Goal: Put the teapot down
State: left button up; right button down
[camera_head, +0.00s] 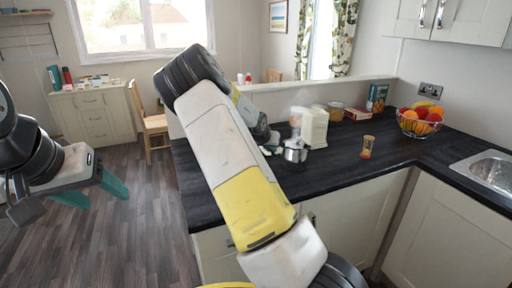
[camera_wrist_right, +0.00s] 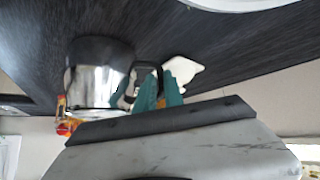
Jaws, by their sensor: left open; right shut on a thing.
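The teapot (camera_head: 295,153) is small, shiny and silver, and is at the counter's worktop, left of the middle. In the right wrist view the teapot (camera_wrist_right: 98,78) shows its metal body and a dark handle at the gripper. My right gripper (camera_head: 272,148) is mostly hidden behind my own arm; its teal fingers (camera_wrist_right: 160,97) are shut on the teapot's handle. I cannot tell whether the teapot's base touches the worktop. My left gripper (camera_head: 94,190) is open and empty, away from the counter over the floor.
A white appliance (camera_head: 314,126) stands close behind the teapot. An orange-and-brown cup (camera_head: 367,147) is to the right, with a fruit bowl (camera_head: 407,126) and sink (camera_head: 487,171) further right. The dark worktop (camera_head: 335,172) is clear in front of the teapot.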

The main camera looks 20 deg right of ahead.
jog(key=c, duration=1.4)
grip_release()
jog(key=shift+f, duration=0.1)
jog(key=shift+c, duration=0.2)
jog(key=shift+s+a+r, duration=0.1)
jog(key=shift+a+r, duration=0.1)
jog(key=shift+r, duration=0.15)
jog(key=v, duration=1.1)
jog(key=shift+s, duration=0.2)
jog(key=shift+r, duration=0.1)
